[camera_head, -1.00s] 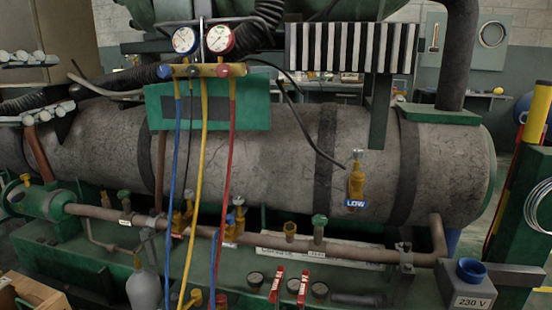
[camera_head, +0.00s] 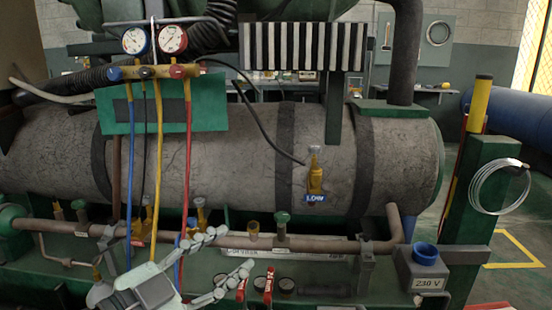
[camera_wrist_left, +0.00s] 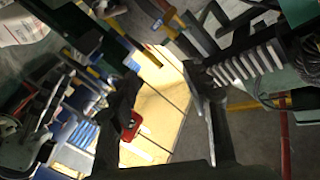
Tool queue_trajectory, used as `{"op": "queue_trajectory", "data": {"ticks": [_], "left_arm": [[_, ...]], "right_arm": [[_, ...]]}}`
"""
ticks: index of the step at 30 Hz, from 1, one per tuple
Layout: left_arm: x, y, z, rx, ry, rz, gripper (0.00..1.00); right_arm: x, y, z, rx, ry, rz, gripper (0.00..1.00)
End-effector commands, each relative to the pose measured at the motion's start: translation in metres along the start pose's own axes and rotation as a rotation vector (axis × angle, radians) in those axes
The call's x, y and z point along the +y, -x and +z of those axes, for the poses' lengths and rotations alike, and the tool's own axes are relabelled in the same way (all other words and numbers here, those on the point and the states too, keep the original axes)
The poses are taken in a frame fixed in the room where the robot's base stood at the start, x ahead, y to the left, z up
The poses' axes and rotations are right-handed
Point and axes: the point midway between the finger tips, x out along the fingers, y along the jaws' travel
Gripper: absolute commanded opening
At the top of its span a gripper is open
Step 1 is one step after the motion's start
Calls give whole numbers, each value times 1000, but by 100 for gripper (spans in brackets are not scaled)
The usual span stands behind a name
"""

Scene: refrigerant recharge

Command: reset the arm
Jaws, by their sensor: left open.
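My left gripper (camera_head: 237,249) is at the bottom of the head view, in front of the machine's lower pipe. Its two pale, segmented fingers are spread apart, with nothing between them. In the left wrist view the dark fingers (camera_wrist_left: 165,95) are also apart, with a bright tan surface and a small red thing beyond them. My right gripper is in neither view.
A gauge manifold (camera_head: 150,71) hangs in front of a grey tank (camera_head: 240,160), with blue, yellow and red hoses running down beside my left gripper. A brass valve labelled LOW (camera_head: 315,178) and a 230 V box (camera_head: 422,270) are farther right.

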Motion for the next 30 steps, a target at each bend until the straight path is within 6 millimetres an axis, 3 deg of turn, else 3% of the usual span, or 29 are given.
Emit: {"op": "queue_trajectory", "data": {"ticks": [1, 6, 20, 26, 30], "left_arm": [[13, 1, 6, -8, 95, -29, 48], [31, 10, 31, -73, 301, -132, 48], [61, 54, 105, -322, 606, -333, 48], [81, 69, 168, -568, 618, -289, 48], [98, 94, 215, -770, 638, -260, 48]], "right_arm": [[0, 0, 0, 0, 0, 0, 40], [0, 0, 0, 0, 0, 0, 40], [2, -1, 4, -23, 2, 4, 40], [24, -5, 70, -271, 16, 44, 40], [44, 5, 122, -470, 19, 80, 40]]}}
